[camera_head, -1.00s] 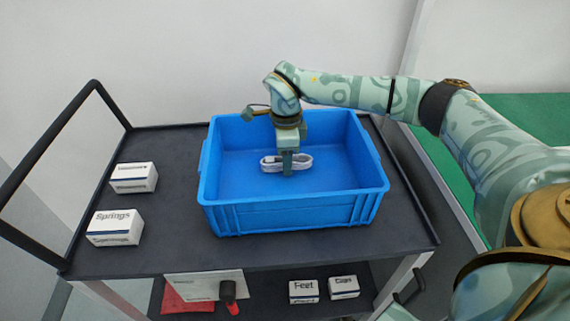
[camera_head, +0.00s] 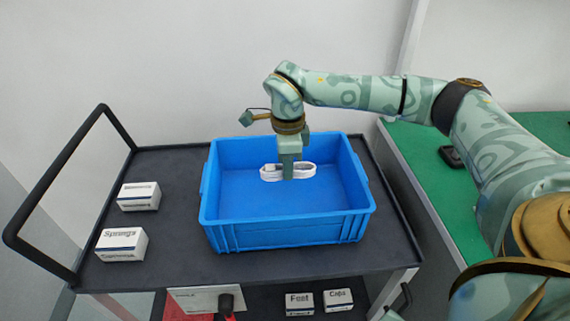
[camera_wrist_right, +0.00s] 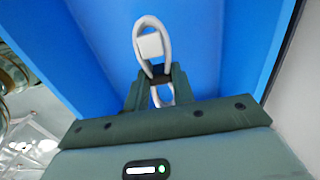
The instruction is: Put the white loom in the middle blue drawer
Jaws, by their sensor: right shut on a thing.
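The white loom (camera_head: 302,171) is a coiled white cable bundle. My right gripper (camera_head: 287,174) is shut on it, over the blue crate (camera_head: 228,236) on the dark trolley top. In the right wrist view the loom (camera_wrist_right: 151,44) sticks out of the shut jaws (camera_wrist_right: 157,80) as a loop with a pale block in it, with blue crate walls around. I cannot tell whether the loom touches the crate floor. No blue drawers show. My left gripper is not in view.
Two white boxes, one labelled Springs (camera_head: 122,244) and one behind it (camera_head: 139,196), stand left of the crate. The trolley's black handle (camera_head: 50,175) rises at the left. Boxes labelled Feet (camera_head: 299,303) and Caps (camera_head: 338,299) sit on the lower shelf. A green surface (camera_head: 435,180) lies at the right.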

